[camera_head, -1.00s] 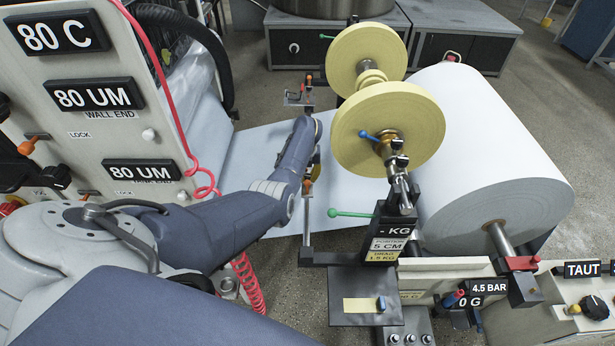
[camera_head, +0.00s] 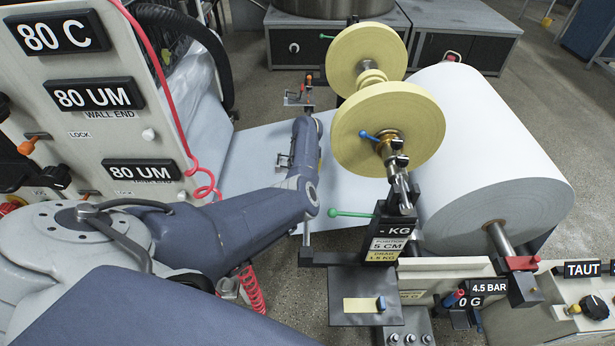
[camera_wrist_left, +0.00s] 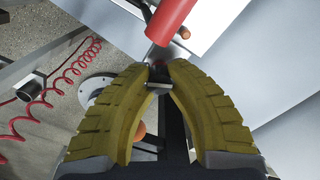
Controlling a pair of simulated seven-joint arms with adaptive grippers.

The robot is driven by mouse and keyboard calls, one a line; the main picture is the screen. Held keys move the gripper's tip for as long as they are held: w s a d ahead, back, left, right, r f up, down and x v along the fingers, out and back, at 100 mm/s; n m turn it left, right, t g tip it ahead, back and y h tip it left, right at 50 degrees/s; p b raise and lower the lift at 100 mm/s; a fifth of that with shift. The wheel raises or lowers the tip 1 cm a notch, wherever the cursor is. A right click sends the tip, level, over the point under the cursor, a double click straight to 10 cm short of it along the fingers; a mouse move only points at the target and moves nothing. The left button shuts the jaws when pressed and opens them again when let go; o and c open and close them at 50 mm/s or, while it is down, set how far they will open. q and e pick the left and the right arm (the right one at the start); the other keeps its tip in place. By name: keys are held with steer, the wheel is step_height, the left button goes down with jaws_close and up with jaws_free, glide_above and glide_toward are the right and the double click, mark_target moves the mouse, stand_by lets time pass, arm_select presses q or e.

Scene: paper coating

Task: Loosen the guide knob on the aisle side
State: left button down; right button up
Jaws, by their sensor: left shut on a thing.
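In the left wrist view, my left gripper (camera_wrist_left: 158,72) has its two yellow ridged fingers closed at the tips around a small dark metal part (camera_wrist_left: 159,87) of the guide. I cannot make out the knob's own shape between the fingers. A red cylinder (camera_wrist_left: 172,20) lies just beyond the fingertips. An orange rounded piece (camera_wrist_left: 139,131) shows behind the left finger. In the head view, my left arm hides the gripper and most of the near guide; a small metal bracket (camera_head: 283,160) shows beside the arm. The far guide (camera_head: 298,98) has an orange knob (camera_head: 308,83). My right gripper is out of view.
Yellow reel discs (camera_head: 388,130) stand right of my left arm, with a green lever (camera_head: 350,213) below. A white paper roll (camera_head: 490,160) is at the right. The labelled machine panel (camera_head: 110,110) and a red coiled hose (camera_head: 205,180) are at the left.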

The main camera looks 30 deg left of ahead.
arm_select(q)
steer(key=shift+n, duration=0.6)
steer(key=c, duration=1.1)
jaws_free()
step_height(320, 180, up, 12)
